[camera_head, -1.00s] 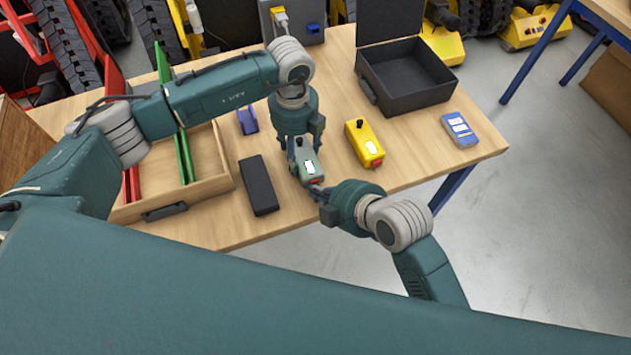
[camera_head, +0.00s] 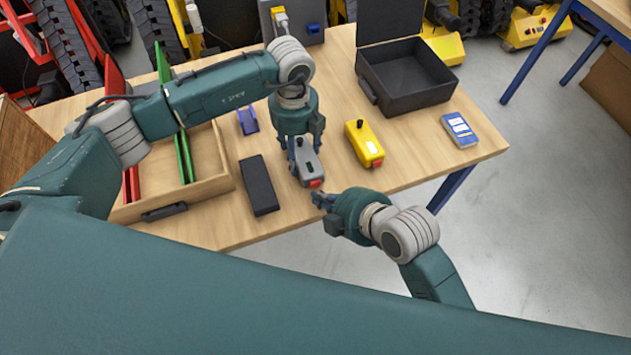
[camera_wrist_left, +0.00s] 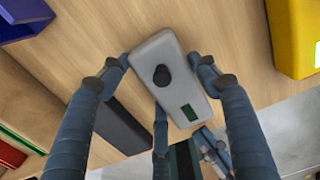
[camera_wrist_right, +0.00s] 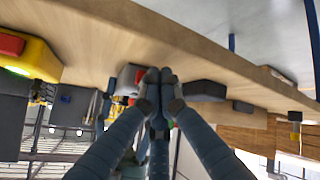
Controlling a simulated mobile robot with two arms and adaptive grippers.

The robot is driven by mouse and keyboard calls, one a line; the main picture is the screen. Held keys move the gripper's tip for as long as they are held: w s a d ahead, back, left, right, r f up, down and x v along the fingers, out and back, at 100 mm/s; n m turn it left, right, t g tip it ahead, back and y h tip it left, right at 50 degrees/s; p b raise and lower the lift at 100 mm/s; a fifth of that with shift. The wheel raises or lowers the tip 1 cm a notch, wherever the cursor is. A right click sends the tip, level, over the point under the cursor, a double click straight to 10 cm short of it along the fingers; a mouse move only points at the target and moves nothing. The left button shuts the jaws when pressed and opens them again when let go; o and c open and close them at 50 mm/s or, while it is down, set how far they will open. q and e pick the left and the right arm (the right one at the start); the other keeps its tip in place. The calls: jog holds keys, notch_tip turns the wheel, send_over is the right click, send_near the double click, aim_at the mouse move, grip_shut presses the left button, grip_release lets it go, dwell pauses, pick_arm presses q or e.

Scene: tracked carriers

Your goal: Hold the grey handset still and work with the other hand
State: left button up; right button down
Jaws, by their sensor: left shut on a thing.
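The grey handset (camera_head: 307,160) stands over the wooden table near its front edge, with a red part at its near end. In the left wrist view the handset (camera_wrist_left: 158,52) shows a black knob and a small dark green window. My left gripper (camera_head: 303,143) is shut on the handset, fingers on both sides of it. My right gripper (camera_head: 317,197) is just in front of the handset's red end, apart from it. In the right wrist view its fingertips (camera_wrist_right: 160,76) are together and empty, partly hiding the handset (camera_wrist_right: 126,77).
A yellow handset (camera_head: 364,146) lies to the right, a black block (camera_head: 259,186) to the left. An open black case (camera_head: 441,92), a blue-white pack (camera_head: 459,130), a small blue object (camera_head: 247,120) and a wooden tray (camera_head: 212,187) with red and green dividers surround them.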

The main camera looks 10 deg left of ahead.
jog(key=shift+s+d, duration=0.75)
jog(key=shift+s, duration=0.35)
jog(key=shift+s+d, duration=0.7)
jog(key=shift+s, duration=0.35)
pick_arm(q)
jog(key=o, duration=1.4)
jog(key=shift+c, duration=0.2)
